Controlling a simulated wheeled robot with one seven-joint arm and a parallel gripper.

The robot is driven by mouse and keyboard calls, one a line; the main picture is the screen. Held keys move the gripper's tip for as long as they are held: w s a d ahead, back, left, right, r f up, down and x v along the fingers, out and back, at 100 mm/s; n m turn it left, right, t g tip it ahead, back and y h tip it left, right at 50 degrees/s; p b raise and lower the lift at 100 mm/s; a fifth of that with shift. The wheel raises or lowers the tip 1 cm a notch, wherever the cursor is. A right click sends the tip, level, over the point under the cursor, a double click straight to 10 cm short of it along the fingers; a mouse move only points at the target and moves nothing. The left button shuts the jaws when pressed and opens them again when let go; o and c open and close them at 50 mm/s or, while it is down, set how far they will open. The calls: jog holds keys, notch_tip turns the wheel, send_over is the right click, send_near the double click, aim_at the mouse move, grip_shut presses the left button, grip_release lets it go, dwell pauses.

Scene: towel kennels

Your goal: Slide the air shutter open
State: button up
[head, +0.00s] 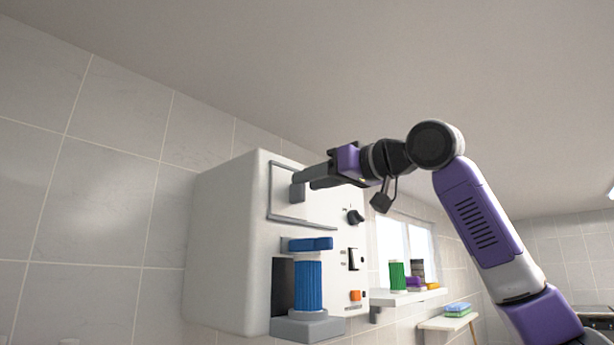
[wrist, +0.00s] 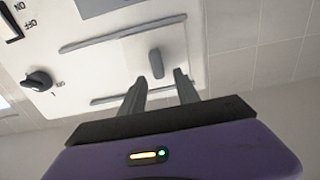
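The air shutter is a pale panel on the front of a white wall-mounted box, between two grey rails; in the wrist view its surface (wrist: 118,61) shows with a stubby grey handle (wrist: 157,63). In the head view the handle (head: 297,191) sits near the left end of the railed area, close to my fingertips. My gripper (head: 306,179) reaches in from the right. In the wrist view my gripper (wrist: 160,82) has its two fingers apart, with the handle just beyond and between the tips. Nothing is gripped. Whether a finger touches the handle cannot be told.
The white box (head: 222,245) also carries a black knob (head: 355,216), a switch (head: 352,259), an orange button (head: 355,295) and a blue ribbed cylinder (head: 308,284) below the shutter. A shelf (head: 400,297) with small items stands right of it. Space around my arm looks clear.

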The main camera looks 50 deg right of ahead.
jog(key=shift+w, duration=0.8)
grip_shut()
dwell(0.9)
